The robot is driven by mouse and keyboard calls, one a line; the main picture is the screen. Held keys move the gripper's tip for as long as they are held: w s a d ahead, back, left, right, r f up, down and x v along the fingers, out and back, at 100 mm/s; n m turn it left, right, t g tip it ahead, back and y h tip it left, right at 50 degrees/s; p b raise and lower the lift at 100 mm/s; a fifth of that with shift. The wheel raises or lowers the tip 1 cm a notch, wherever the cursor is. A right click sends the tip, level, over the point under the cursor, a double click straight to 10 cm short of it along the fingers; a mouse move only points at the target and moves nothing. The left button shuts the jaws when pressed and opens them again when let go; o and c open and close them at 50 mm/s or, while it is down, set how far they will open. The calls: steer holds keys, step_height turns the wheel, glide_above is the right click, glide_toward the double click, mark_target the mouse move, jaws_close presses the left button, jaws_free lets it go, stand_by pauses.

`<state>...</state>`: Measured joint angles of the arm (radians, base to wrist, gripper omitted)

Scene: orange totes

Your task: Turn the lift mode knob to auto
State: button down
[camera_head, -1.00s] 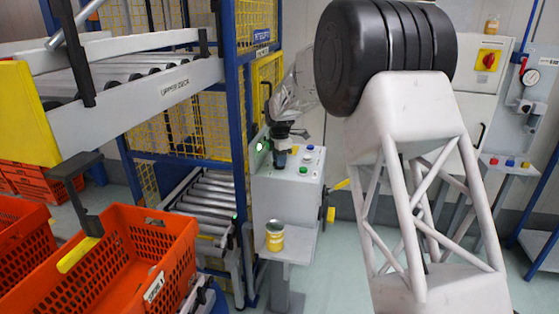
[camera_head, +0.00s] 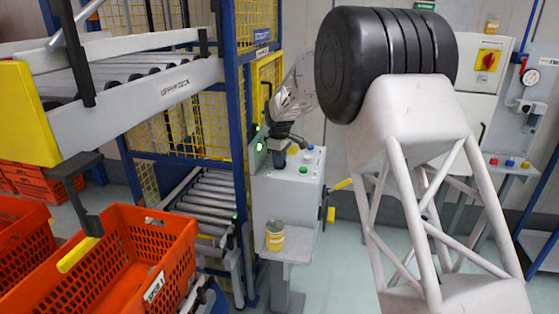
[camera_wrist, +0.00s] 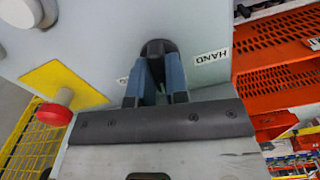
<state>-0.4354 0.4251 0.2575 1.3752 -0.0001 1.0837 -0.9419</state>
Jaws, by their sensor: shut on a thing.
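The lift mode knob (camera_wrist: 158,47) is a small black knob on a pale grey panel (camera_wrist: 105,40) in the wrist view. My gripper (camera_wrist: 158,72) has its two blue fingers closed on the knob's sides. A HAND label (camera_wrist: 211,57) lies to the right of the knob. The knob's pointer direction is not clear.
A red button (camera_wrist: 54,115) sits on a yellow plate (camera_wrist: 62,86) beside the panel. Blue, white and green buttons stand on the control box, right of my gripper. A yellow tin (camera_head: 275,237) stands on a shelf in front. Orange totes (camera_head: 130,265) fill the lower left.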

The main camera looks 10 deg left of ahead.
steer(key=m, duration=0.6)
steer(key=shift+m, duration=0.4)
steer(key=c, duration=1.1)
jaws_free()
steer(key=shift+r, duration=0.1)
steer(key=shift+r, duration=3.8)
